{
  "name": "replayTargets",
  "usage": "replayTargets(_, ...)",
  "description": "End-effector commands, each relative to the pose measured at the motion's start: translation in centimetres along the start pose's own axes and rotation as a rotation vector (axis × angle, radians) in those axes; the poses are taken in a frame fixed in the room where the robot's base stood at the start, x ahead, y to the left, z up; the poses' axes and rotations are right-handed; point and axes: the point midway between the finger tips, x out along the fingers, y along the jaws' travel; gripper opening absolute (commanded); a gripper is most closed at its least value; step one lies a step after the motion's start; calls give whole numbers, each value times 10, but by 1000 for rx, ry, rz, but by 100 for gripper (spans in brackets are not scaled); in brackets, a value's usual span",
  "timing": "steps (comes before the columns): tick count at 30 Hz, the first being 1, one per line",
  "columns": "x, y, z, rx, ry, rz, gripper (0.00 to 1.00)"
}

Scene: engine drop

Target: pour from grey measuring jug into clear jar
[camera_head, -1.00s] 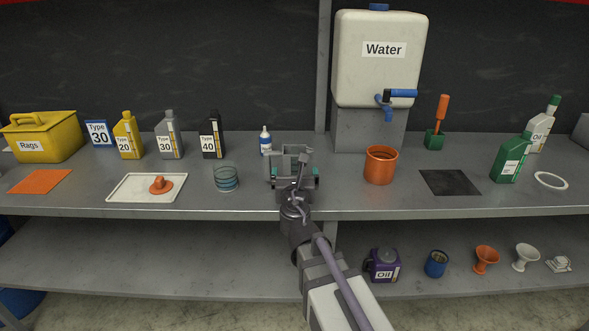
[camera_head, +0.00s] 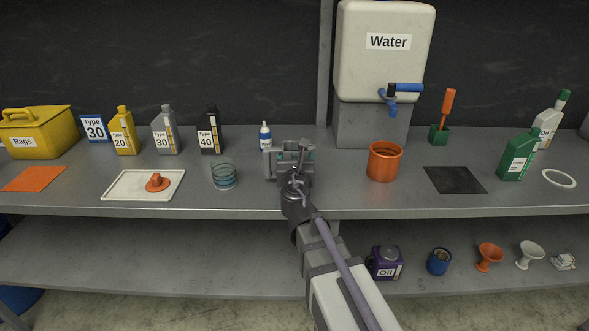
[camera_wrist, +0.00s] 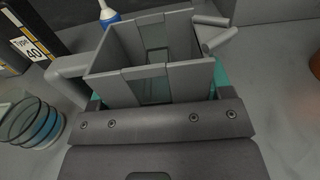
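The grey measuring jug (camera_head: 270,166) is a square-sided cup just right of the shelf's middle left, with its handle to the left. In the wrist view the jug (camera_wrist: 155,60) looks upright, with its open top facing up and a pale window strip in its walls. My gripper (camera_head: 290,168) has its teal-padded fingers on both sides of the jug, against its walls. Its lower part is hidden by my gripper, so I cannot tell whether it touches the shelf.
A blue-white bottle (camera_head: 265,137) stands behind the jug. An orange pot (camera_head: 384,162) is to the right, before the water tank (camera_head: 385,55). Left of the jar is a white tray (camera_head: 120,190). Shelf between jar and jug is clear.

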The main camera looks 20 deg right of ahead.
Motion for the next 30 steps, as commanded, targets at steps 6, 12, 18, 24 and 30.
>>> replayTargets(6, 0, 0, 0, 0, 0, 0, 51)
replayTargets(12, 0, 0, 0, 0, 0, 0, 42)
replayTargets(18, 0, 0, 8, 0, 0, 0, 42)
replayTargets(24, 0, 0, 50, 0, 0, 0, 42)
replayTargets(30, 0, 0, 96, 0, 0, -1, 42)
